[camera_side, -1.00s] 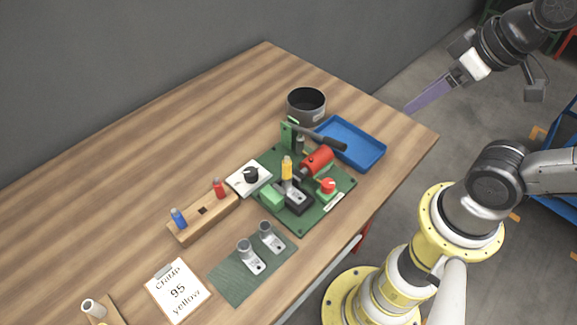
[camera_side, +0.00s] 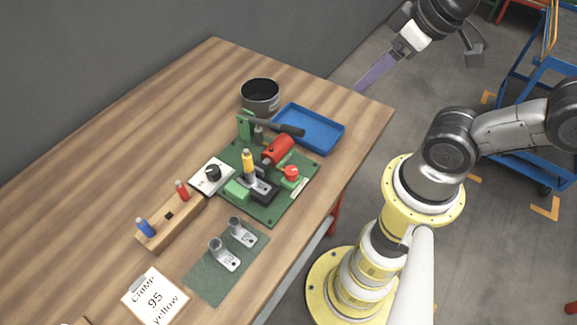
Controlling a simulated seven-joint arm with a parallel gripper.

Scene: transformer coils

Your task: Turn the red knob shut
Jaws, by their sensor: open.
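The red knob (camera_side: 291,173) sits on a small block at the right part of a green board (camera_side: 284,205) on the wooden table. Its turn position is too small to read. A larger red cylinder (camera_side: 278,150) lies just behind it on the same board. My gripper (camera_side: 377,72) is at the upper right, beyond the table's far right corner and well away from the knob. A long flat purple piece extends from its white mount toward the table. It touches nothing, and the gap between the jaws is too small to make out.
A dark lever (camera_side: 282,127) reaches over the board's back edge near the blue tray (camera_side: 318,140). A dark pot (camera_side: 260,95) stands behind. A yellow-topped clamp (camera_side: 248,162) and black dial (camera_side: 213,173) are left of the knob.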

